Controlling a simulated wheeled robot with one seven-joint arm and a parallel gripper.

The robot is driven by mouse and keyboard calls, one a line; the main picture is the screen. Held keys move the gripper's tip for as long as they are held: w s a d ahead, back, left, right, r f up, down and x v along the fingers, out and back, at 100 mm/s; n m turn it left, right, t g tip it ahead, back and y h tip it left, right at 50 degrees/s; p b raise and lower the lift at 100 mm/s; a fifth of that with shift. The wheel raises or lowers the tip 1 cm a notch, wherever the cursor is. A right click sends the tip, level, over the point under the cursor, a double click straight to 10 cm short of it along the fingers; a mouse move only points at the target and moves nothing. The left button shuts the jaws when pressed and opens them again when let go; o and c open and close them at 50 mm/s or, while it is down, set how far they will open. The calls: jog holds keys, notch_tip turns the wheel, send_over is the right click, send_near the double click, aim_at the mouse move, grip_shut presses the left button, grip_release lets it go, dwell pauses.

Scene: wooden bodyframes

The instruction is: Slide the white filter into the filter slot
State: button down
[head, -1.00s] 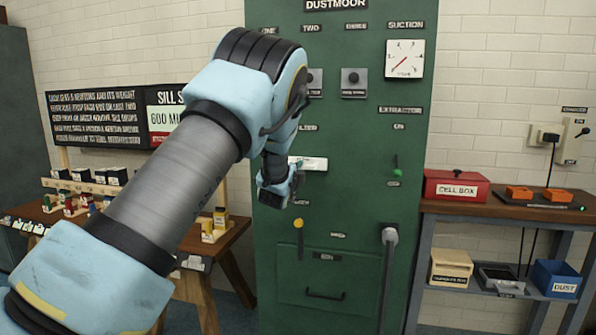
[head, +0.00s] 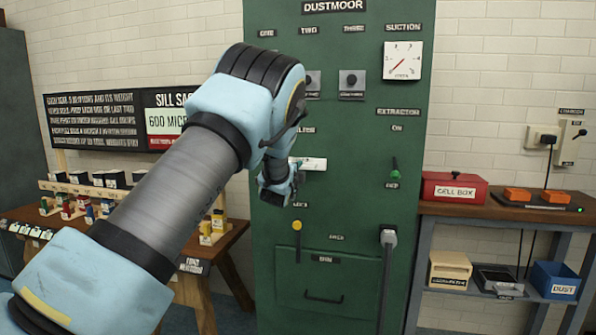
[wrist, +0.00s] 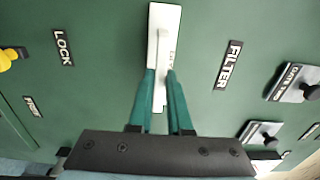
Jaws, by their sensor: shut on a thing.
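The white filter (head: 313,164) shows in the head view as a pale flat piece against the green cabinet front. In the wrist view the white filter (wrist: 163,40) is a narrow upright plate between the green fingers of my gripper (wrist: 160,88). The gripper is shut on it. In the head view my gripper (head: 283,182) is at the filter's left, close to the cabinet. The FILTER label (wrist: 228,65) is right of the filter in the wrist view. The filter slot's opening is not visible, and I cannot tell how far the filter sits in it.
A yellow-headed lever (head: 297,226) marked LOCK is below the filter. A bench with a red cell box (head: 455,187) stands right; a table with small blocks (head: 90,195) stands left.

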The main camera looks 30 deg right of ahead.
jog(key=shift+w+d, duration=0.1)
jog(key=c, duration=0.8)
grip_release()
jog(key=shift+o, duration=0.2)
jog(key=b+v, duration=0.3)
jog(key=v, duration=0.8)
